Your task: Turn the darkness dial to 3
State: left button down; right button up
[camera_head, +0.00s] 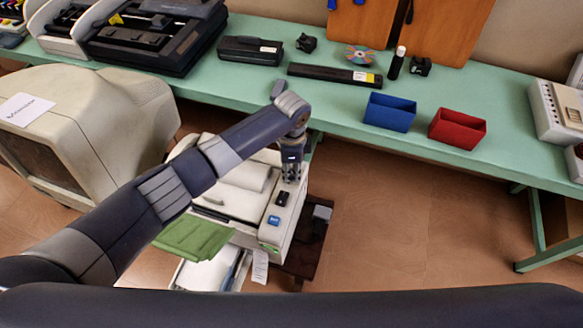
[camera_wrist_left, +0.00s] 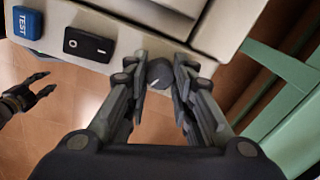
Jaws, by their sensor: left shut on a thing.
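The dark round dial (camera_wrist_left: 159,73) sits on the pale panel of the cream printer (camera_head: 239,203). A short white mark shows on the dial; I cannot read any numbers around it. My left gripper (camera_head: 290,178) reaches down to the panel, and in the wrist view its fingers (camera_wrist_left: 160,80) close on both sides of the dial. In the head view the gripper hides the dial. My right gripper (camera_wrist_left: 43,84) shows at the left of the wrist view, away from the printer, with its fingers apart and empty.
Beside the dial are a black rocker switch (camera_wrist_left: 89,44) and a blue TEST button (camera_wrist_left: 27,22). A bulky beige monitor (camera_head: 90,125) stands left of the printer. The green bench (camera_head: 330,110) behind holds a blue bin (camera_head: 389,112) and a red bin (camera_head: 457,129).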

aim_at(292, 172)
pick_arm(q)
jog(key=shift+m, duration=0.4)
jog(key=c, duration=1.3)
grip_release()
jog(key=shift+c, duration=0.2)
notch_tip(292, 172, up, 12)
jog(key=shift+f, duration=0.1)
